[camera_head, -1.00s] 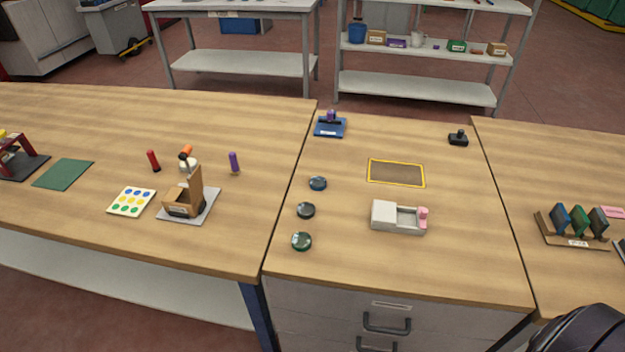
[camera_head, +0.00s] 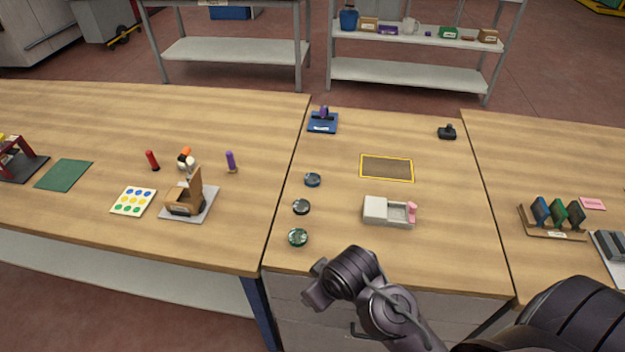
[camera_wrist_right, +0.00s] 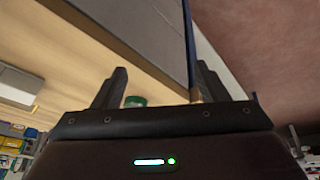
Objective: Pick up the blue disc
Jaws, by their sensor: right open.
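The blue disc (camera_head: 312,180) lies flat on the middle table, the farthest of three small round discs in a column. A dark disc (camera_head: 301,207) and a green disc (camera_head: 298,238) lie nearer to me. My right arm reaches in from the lower right over the table's front edge, nearest the green disc and well short of the blue one. In the right wrist view my right gripper (camera_wrist_right: 160,85) is open and empty, its two fingers apart. A green disc (camera_wrist_right: 135,101) shows beyond them, partly hidden by the gripper body. My left gripper is not in view.
A white-grey box with a pink piece (camera_head: 388,211) stands right of the discs. Behind it lies a yellow-edged mat (camera_head: 387,168). A blue stand (camera_head: 323,122) is at the back left. A wooden holder (camera_head: 187,202) stands on the left table. The wood around the blue disc is clear.

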